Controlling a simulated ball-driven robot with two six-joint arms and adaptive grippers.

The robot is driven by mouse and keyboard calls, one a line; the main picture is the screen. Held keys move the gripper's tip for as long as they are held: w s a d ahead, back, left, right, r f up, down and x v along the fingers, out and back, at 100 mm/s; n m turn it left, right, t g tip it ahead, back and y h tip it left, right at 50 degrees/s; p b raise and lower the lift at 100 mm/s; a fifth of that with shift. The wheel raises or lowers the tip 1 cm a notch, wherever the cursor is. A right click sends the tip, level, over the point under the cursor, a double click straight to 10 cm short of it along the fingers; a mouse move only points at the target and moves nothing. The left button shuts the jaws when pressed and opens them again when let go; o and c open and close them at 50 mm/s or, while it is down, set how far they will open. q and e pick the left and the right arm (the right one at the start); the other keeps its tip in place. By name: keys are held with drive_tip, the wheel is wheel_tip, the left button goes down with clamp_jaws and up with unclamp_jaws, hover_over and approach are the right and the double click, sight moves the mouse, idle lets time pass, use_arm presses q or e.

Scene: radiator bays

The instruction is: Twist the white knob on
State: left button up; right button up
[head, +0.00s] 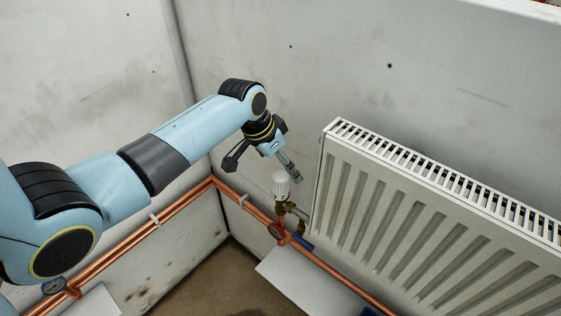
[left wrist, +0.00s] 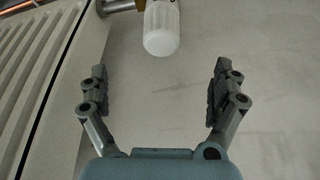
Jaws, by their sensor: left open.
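The white knob (head: 281,184) sits on a brass valve (head: 284,212) at the lower left corner of the radiator. In the left wrist view the knob (left wrist: 161,30) shows at the top, beyond the fingertips and roughly between their lines. My left gripper (head: 288,170) is just above the knob in the head view. In the left wrist view my left gripper (left wrist: 156,88) is open, with its two fingers wide apart and nothing between them. It looks apart from the knob. My right gripper is not in view.
The white radiator (head: 420,215) stands right of the knob, and its edge is close to one finger in the left wrist view. Copper pipes (head: 180,205) run along the walls below. A light panel (head: 305,285) lies below.

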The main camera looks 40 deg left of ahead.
sight(282, 182)
use_arm(q)
drive_tip(key=shift+s+f+n, duration=0.1)
drive_tip(key=shift+s+n, duration=0.05)
drive_tip(key=shift+n, duration=0.25)
drive_tip(key=shift+c, duration=1.2)
drive_tip(key=r+n+b, duration=0.1)
drive_tip(key=r+n+y+b, duration=0.1)
drive_tip(key=n, duration=0.1)
drive_tip(key=shift+s+a, duration=0.1)
drive_tip(key=shift+a, duration=0.15)
drive_tip(key=shift+c, duration=1.1)
drive_tip(key=s+n+y+b, duration=0.1)
drive_tip(key=b, duration=0.3)
drive_tip(key=s+d+f+n+b, duration=0.1)
drive_tip(key=n+b, duration=0.1)
drive_tip(key=b, duration=0.2)
drive_tip(key=shift+s+d+f+y, duration=0.1)
drive_tip(key=shift+d+f+y, duration=0.05)
drive_tip(key=shift+y, duration=0.25)
drive_tip(key=x, duration=1)
drive_tip(key=shift+w+f, duration=0.15)
drive_tip(key=shift+w, duration=0.15)
drive_tip(key=shift+c, duration=0.2)
drive_tip(key=c, duration=1.4)
